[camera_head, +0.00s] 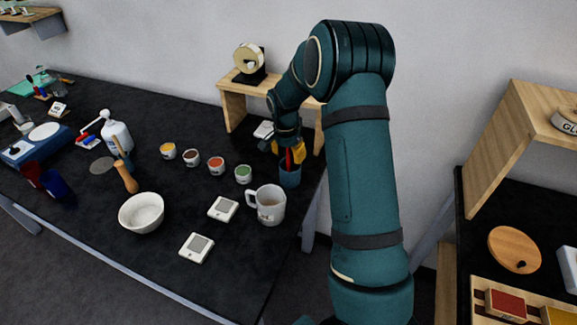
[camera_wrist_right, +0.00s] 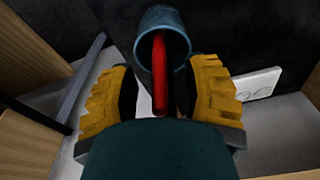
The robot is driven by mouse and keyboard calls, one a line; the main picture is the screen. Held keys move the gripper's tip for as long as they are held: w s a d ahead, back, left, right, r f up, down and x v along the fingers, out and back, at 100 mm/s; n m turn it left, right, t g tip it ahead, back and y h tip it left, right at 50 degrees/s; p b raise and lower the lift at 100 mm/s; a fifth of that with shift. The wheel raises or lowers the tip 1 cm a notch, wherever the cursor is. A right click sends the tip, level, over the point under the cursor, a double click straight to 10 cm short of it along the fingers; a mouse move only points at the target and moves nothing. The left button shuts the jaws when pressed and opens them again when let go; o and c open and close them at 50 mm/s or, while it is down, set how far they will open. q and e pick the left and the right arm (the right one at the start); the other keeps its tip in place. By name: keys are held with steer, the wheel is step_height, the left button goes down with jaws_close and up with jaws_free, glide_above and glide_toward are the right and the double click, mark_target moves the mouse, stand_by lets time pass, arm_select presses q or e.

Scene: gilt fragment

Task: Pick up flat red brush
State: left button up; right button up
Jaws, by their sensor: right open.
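The flat red brush (camera_head: 289,158) stands in a blue cup (camera_head: 290,177) at the right end of the black table. Its red handle (camera_wrist_right: 159,75) sticks out of the cup (camera_wrist_right: 146,48) in the wrist view; the bristle end is not visible. My right gripper (camera_head: 287,150) is above the cup. Its yellow fingers (camera_wrist_right: 162,85) are open, one on each side of the handle, with gaps between them and it. My left gripper is not in view.
A wooden stand (camera_head: 234,104) is close behind and beside my right gripper. A white mug (camera_head: 270,206) stands in front of the cup, and a green paint pot (camera_head: 243,174) to its left. A white bowl (camera_head: 141,213) is farther left.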

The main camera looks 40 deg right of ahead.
steer(key=shift+f, duration=0.2)
steer(key=shift+o, duration=0.3)
jaws_close()
steer(key=shift+r, duration=0.1)
